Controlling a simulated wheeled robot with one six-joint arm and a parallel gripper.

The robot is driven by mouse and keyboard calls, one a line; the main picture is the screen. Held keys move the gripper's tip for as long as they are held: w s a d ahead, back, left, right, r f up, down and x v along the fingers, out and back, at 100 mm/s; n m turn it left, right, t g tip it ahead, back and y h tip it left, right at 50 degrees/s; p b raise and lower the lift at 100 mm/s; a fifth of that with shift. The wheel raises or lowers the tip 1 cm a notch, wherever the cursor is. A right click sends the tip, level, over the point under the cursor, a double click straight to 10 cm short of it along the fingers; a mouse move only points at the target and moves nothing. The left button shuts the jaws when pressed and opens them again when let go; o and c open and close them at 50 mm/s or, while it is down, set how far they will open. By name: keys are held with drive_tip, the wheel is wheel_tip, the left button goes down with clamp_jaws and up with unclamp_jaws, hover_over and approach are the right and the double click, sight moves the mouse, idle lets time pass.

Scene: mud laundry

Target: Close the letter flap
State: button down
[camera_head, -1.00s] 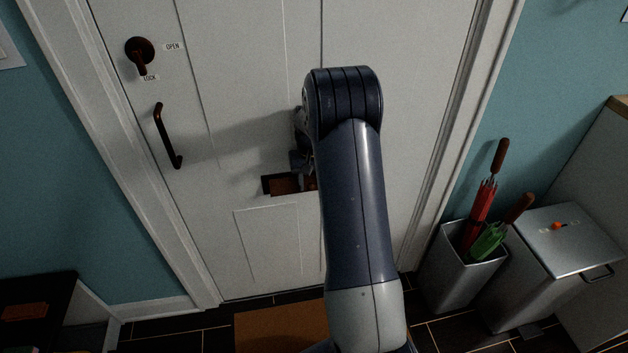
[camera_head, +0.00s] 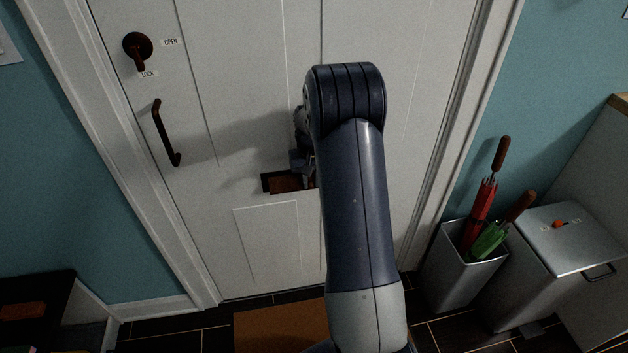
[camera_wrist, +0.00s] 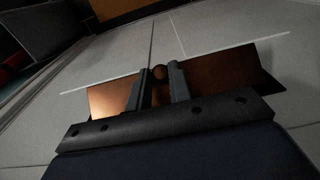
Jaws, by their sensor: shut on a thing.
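The letter flap (camera_head: 284,184) is a copper-brown plate in the lower part of the white door (camera_head: 245,110), with a dark opening along its edge. In the wrist view the flap (camera_wrist: 232,88) runs across the middle, with a dark gap at its right end, so it stands at an angle to the door. My gripper (camera_wrist: 160,82) is at the middle of the flap, its two dark fingers on either side of a small round brown knob (camera_wrist: 160,71). It is shut on this knob. In the head view my arm hides the flap's right part and most of the gripper (camera_head: 307,172).
A dark pull handle (camera_head: 166,133) and a lock knob (camera_head: 138,46) are on the door's left side. A bin with umbrellas (camera_head: 468,258) and a lidded bin (camera_head: 558,245) stand at right. A brown mat (camera_head: 280,326) lies below the door.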

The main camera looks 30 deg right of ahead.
sight(311, 186)
drive_tip(key=f+t+b, duration=0.1)
drive_tip(key=t+b, duration=0.1)
drive_tip(key=b, duration=0.3)
drive_tip(key=shift+f+h, duration=0.3)
drive_tip(key=shift+f, duration=0.05)
drive_tip(key=t+b, duration=0.2)
drive_tip(key=b, duration=0.2)
drive_tip(key=f+t+h+b, duration=0.1)
drive_tip(key=t+b, duration=0.1)
drive_tip(key=b, duration=0.2)
drive_tip(key=shift+w+f, duration=0.15)
drive_tip(key=shift+f, duration=0.1)
drive_tip(key=t+b, duration=0.1)
drive_tip(key=b, duration=0.4)
drive_tip(key=shift+w+d+f+t+h, duration=0.15)
drive_tip(key=shift+f+t+h, duration=0.15)
drive_tip(key=shift+t, duration=0.1)
drive_tip(key=t+b, duration=0.1)
drive_tip(key=b, duration=0.2)
drive_tip(key=shift+w+r, duration=0.1)
drive_tip(key=shift+d+r+t+h+b, duration=0.15)
drive_tip(key=shift+t+h+b, duration=0.2)
drive_tip(key=shift+b, duration=0.25)
drive_tip(key=c, duration=1.5)
unclamp_jaws()
drive_tip(key=shift+o, duration=1)
drive_tip(key=shift+f, duration=0.2)
